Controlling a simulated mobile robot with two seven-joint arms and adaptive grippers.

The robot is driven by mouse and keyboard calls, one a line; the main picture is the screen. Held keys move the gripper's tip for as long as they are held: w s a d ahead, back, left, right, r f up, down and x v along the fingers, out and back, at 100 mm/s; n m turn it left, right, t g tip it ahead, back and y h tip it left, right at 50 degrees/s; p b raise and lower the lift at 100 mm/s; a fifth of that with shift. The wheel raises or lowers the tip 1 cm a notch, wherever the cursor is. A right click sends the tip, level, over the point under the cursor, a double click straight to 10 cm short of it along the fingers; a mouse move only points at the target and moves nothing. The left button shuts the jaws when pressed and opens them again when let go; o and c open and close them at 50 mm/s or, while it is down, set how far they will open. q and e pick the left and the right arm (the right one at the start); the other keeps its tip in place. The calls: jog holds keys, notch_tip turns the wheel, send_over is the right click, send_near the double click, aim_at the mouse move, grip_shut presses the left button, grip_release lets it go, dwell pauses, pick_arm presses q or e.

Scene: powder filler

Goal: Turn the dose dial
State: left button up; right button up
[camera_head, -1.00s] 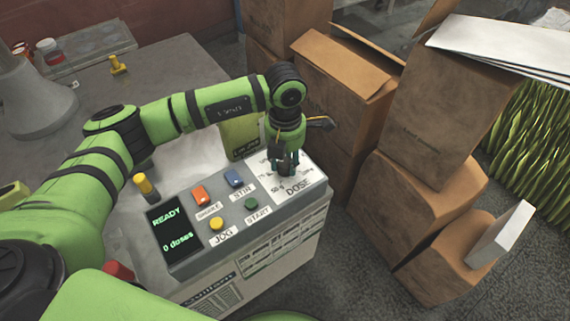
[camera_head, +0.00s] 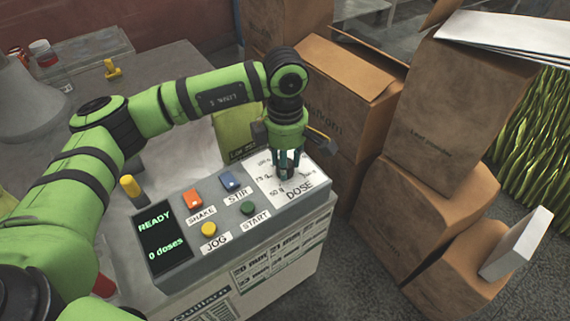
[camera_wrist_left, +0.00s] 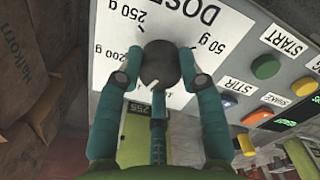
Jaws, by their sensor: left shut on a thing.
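The dose dial (camera_wrist_left: 160,66) is a dark round knob on the white DOSE plate of the filler's panel. In the left wrist view it sits between the fingers of my left gripper (camera_wrist_left: 160,80), with a small white pointer mark on it. The gripper is shut on the dial, its teal fingers on both sides. In the head view my left gripper (camera_head: 288,165) points down over the DOSE label and mostly hides the dial. Gram marks such as 50 g and 250 g ring the dial. My right gripper is not in view.
The panel also has an orange SHAKE button (camera_head: 193,198), a blue STIR button (camera_head: 231,180), a yellow JOG button (camera_head: 208,229) and a green START button (camera_head: 248,208). The screen (camera_head: 163,236) reads READY, 0 doses. Cardboard boxes (camera_head: 345,75) stand close to the right.

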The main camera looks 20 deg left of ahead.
pick_arm(q)
jog(key=shift+f+m, duration=0.1)
jog(key=shift+m, duration=0.4)
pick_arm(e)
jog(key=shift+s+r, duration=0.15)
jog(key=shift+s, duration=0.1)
pick_arm(q)
jog(key=shift+b, duration=0.3)
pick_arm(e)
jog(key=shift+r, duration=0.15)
pick_arm(q)
jog(key=o, duration=1.2)
jog(key=shift+c, duration=0.2)
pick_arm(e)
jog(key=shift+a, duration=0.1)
pick_arm(q)
notch_tip(320, 180, up, 12)
